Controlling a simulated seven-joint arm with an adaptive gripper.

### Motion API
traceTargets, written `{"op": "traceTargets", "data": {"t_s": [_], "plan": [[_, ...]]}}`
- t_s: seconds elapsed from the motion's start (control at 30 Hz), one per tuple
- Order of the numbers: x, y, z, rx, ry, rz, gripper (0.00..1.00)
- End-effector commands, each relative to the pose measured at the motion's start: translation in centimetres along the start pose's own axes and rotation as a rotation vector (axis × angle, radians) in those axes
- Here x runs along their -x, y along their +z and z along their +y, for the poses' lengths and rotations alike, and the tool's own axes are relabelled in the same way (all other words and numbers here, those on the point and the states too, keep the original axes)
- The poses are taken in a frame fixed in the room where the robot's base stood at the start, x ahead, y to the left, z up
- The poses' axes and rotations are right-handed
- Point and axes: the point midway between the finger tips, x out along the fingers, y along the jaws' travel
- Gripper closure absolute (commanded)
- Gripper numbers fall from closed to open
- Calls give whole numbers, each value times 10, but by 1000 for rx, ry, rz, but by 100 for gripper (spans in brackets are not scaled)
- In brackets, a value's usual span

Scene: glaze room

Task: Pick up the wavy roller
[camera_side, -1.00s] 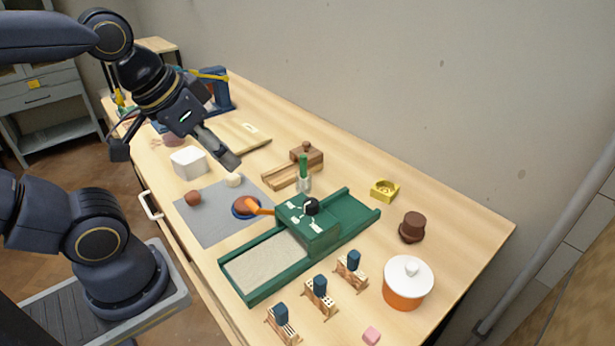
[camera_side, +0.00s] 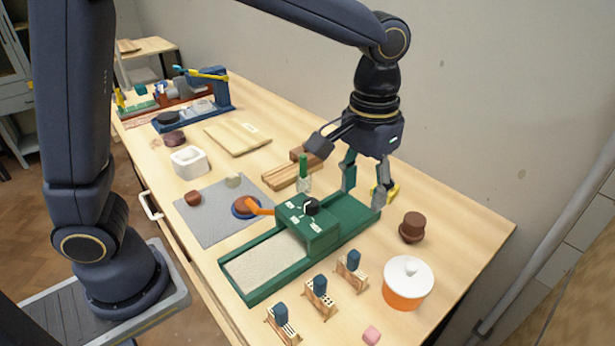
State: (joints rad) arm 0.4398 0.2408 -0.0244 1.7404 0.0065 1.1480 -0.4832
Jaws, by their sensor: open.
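Three small wooden stands with blue-topped pieces (camera_side: 281,314) (camera_side: 320,284) (camera_side: 353,261) stand along the front right of the table. These may be rollers, but their patterns are too small to read, so I cannot tell which thing is the wavy roller. A green-handled tool (camera_side: 303,168) stands upright behind the green bed. My gripper (camera_side: 362,199) points down, open and with nothing seen between its fingers, above or behind the right end of the green bed. It is apart from the blue-topped pieces and partly hides a yellow block (camera_side: 391,190).
The green bed (camera_side: 251,295) holds pale grains under a green bridge with a black knob (camera_side: 311,206). A grey mat (camera_side: 209,224) lies left.

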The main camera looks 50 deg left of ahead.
Motion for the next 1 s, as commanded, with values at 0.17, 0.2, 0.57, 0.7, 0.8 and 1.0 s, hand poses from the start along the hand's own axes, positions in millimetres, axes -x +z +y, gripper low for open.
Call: {"op": "traceTargets", "data": {"t_s": [0.17, 0.2, 0.57, 0.7, 0.8, 1.0], "plan": [[-28, 5, 5, -18, -8, -17, 49], [-38, 5, 4, -18, -9, -17, 49], [-112, 5, 4, -18, -8, -15, 49], [-121, 5, 4, -18, -6, -12, 49], [-132, 4, 2, -17, -7, -15, 49], [-163, 2, 0, -17, -7, -14, 49]]}}
